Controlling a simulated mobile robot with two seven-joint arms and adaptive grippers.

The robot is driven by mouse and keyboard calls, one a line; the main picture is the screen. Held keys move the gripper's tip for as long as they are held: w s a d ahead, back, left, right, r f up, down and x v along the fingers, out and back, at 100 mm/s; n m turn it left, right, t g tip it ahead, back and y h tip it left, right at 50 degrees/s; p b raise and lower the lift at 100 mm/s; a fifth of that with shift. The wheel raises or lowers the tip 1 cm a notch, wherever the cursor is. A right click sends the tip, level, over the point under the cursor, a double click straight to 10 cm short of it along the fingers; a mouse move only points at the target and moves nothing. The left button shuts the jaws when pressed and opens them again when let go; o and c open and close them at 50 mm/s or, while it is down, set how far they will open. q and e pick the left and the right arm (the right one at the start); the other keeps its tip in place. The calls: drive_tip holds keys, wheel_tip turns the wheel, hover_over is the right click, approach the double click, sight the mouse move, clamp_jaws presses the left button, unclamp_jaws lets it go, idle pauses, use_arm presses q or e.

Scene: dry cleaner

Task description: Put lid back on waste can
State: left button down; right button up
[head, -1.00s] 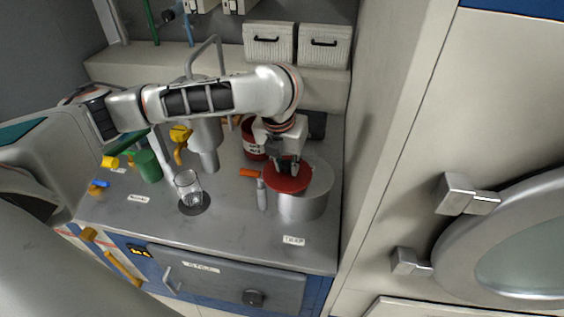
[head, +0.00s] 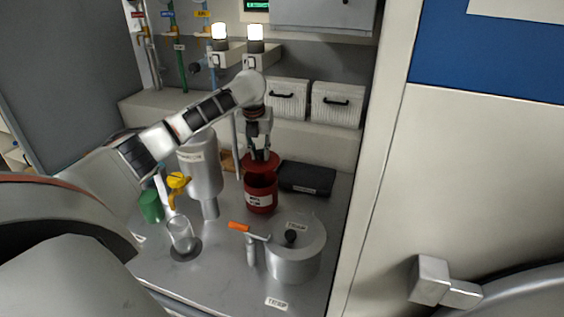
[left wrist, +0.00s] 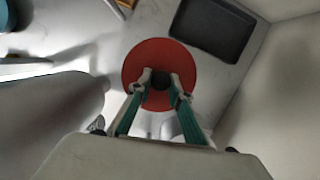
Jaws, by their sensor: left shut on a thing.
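The waste can is a small red can with a white label (head: 261,199), standing upright on the grey counter in the head view. My left gripper (head: 260,155) is shut on the black knob (left wrist: 159,83) of the round red lid (head: 262,166). The lid is held roughly level just above the can, and part of the can's dark opening shows below it. In the left wrist view the lid (left wrist: 146,58) spreads around the fingertips and hides most of what is under it. My right gripper is not in view.
A steel pot (head: 293,264) with a black-knobbed lid stands in front of the can, beside an orange-handled tool (head: 240,227). A black tray (head: 306,178) lies right of the can. A steel cylinder (head: 202,165) and a glass beaker (head: 181,234) stand left.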

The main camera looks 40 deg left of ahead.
use_arm(q)
drive_tip(key=shift+a+f, duration=0.3)
drive_tip(key=shift+f, duration=2.9)
drive_tip(key=shift+f, duration=0.15)
drive_tip(key=c, duration=1.8)
unclamp_jaws()
drive_tip(key=shift+o, duration=0.2)
drive_tip(key=o, duration=0.5)
drive_tip(key=shift+c, duration=0.2)
